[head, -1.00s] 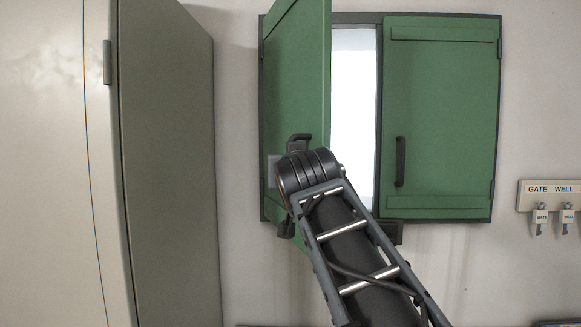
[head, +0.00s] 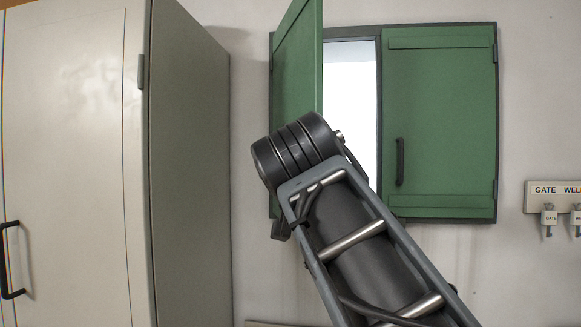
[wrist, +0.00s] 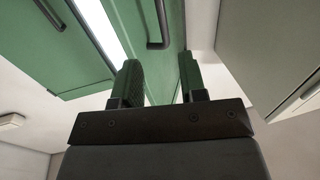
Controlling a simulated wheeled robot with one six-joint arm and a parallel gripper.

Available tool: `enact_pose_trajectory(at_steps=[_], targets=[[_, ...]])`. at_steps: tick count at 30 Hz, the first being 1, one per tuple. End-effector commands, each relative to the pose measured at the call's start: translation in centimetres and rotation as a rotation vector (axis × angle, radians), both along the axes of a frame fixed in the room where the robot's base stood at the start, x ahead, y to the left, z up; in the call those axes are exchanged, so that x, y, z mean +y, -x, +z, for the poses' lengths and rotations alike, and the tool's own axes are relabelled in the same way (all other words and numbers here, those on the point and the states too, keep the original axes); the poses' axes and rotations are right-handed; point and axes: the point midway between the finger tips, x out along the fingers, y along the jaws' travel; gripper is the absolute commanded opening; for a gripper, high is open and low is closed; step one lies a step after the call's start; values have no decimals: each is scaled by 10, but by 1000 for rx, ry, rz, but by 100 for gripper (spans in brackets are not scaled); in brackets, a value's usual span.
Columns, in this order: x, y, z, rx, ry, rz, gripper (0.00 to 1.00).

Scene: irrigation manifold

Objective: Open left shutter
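The left shutter (head: 296,75) is a green panel standing ajar, swung out from its dark frame, with a bright gap beside it. Its lower part is hidden behind my arm in the head view. In the wrist view the left shutter (wrist: 145,65) is beyond my fingers, and its dark bar handle (wrist: 158,44) lies ahead of and between the fingertips. My gripper (wrist: 160,72) is open, its two fingers apart with nothing held between them. The gripper is hidden behind my arm in the head view.
The right shutter (head: 440,120) is closed, with a dark vertical handle. A tall pale cabinet (head: 75,170) stands at the left, near the left shutter's hinge side. A key rack (head: 556,190) labelled GATE and WELL hangs on the wall at the right.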

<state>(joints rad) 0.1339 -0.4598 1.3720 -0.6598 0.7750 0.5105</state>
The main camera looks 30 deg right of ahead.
Motion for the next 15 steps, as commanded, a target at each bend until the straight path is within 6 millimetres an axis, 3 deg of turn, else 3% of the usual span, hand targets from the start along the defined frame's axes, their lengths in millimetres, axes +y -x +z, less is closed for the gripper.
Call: enact_pose_trajectory(at_steps=[12,15], targets=[[4,3,1,-1,1,-1,39],[4,1,-3,7,-1,2,31]])
